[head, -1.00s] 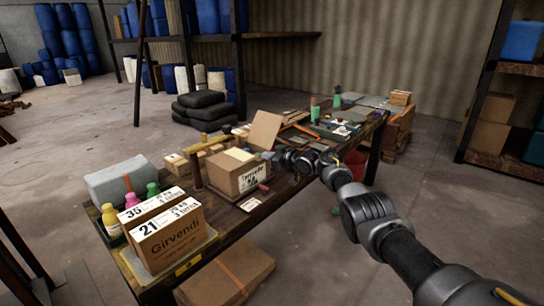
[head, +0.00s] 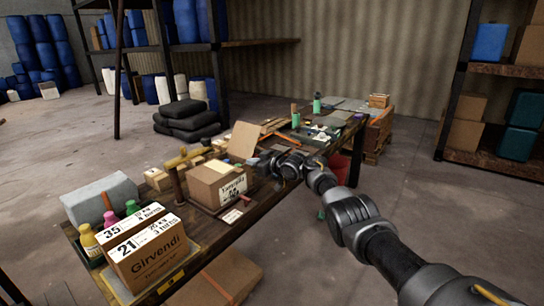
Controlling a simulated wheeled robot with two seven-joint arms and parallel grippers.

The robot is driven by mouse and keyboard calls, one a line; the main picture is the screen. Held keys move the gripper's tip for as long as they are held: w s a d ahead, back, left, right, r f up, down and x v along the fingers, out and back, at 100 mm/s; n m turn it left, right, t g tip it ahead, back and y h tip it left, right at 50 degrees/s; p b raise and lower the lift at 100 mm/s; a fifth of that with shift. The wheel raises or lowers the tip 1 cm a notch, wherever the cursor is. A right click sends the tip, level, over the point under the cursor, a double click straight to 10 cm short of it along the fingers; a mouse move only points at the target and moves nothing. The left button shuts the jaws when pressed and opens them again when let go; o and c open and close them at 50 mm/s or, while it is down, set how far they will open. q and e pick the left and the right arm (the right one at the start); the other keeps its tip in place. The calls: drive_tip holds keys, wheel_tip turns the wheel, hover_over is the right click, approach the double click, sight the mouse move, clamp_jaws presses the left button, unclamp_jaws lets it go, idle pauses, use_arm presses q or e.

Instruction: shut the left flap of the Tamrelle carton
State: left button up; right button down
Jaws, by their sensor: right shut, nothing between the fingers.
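The Tamrelle carton (head: 206,187) is a brown box with a white label on its right face, standing on the long workbench. A tan panel (head: 242,141) stands up at its back right; I cannot tell for sure whether it is one of the carton's flaps. The carton's top looks mostly flat, with a paler strip; its left flap cannot be made out clearly. My right gripper (head: 281,166) is shut and empty, just right of the carton and apart from it. My left gripper is not in view.
The Girvendi carton (head: 150,256) and several bottles stand at the bench's near end. A wooden-handled hammer-like tool (head: 178,180) stands left of the Tamrelle carton. Papers and tools cover the far bench (head: 190,252). Floor right of the bench is mostly clear.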

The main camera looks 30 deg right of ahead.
use_arm(q)
drive_tip(key=p, duration=0.1)
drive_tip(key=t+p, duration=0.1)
drive_tip(key=p, duration=0.1)
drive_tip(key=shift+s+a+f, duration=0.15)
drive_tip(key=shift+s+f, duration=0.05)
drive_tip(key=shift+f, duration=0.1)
use_arm(e)
drive_tip(key=r+v, duration=0.1)
drive_tip(key=v, duration=0.8)
drive_tip(key=shift+a+r, duration=0.3)
drive_tip(key=shift+a, duration=0.1)
